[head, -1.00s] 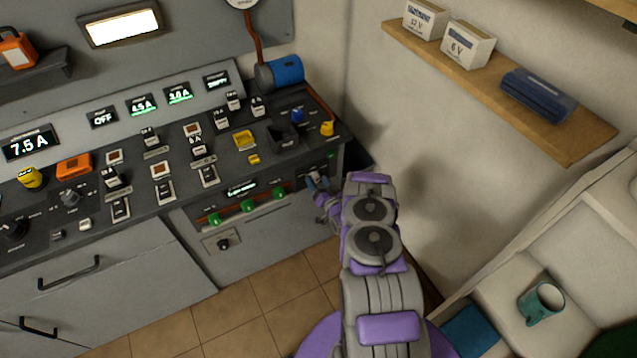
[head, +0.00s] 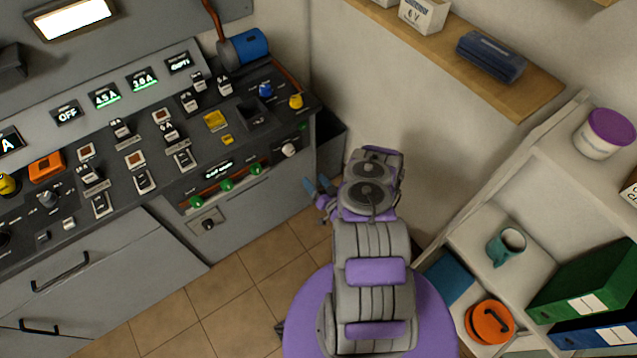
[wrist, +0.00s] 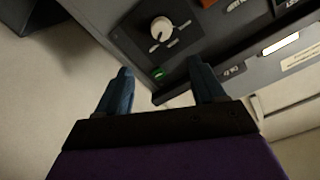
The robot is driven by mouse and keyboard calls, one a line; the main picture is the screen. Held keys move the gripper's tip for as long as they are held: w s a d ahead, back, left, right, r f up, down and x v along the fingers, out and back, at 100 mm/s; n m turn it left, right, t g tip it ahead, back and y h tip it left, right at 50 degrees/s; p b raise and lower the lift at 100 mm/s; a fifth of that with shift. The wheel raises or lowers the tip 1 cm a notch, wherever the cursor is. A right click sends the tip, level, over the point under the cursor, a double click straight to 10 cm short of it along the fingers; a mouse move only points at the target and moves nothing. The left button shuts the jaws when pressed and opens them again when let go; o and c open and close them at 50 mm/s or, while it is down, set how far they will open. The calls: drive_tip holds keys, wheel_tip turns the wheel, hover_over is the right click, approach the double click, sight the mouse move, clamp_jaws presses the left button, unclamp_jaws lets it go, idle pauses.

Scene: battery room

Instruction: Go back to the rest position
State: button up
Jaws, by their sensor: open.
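My gripper (head: 318,187) is in front of the right end of the control console (head: 268,184), a little apart from it. In the wrist view my gripper (wrist: 162,88) shows two blue fingers spread apart with nothing between them. Beyond the fingertips is a white rotary knob (wrist: 162,27) on a dark panel, with a small green light (wrist: 159,72) below it. The same knob (head: 290,149) shows at the console's front right in the head view. My purple and grey arm is folded over my body and hides part of the floor.
A wooden wall shelf (head: 465,60) holds boxes and a dark blue case (head: 491,57). At right, a white shelf unit (head: 470,225) holds a teal mug (head: 506,246), an orange round object (head: 490,322) and a purple-lidded tub (head: 604,134). Tiled floor (head: 235,290) is clear at the left.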

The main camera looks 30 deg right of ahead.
drive_tip(key=shift+s, duration=0.9)
drive_tip(key=shift+w, duration=0.1)
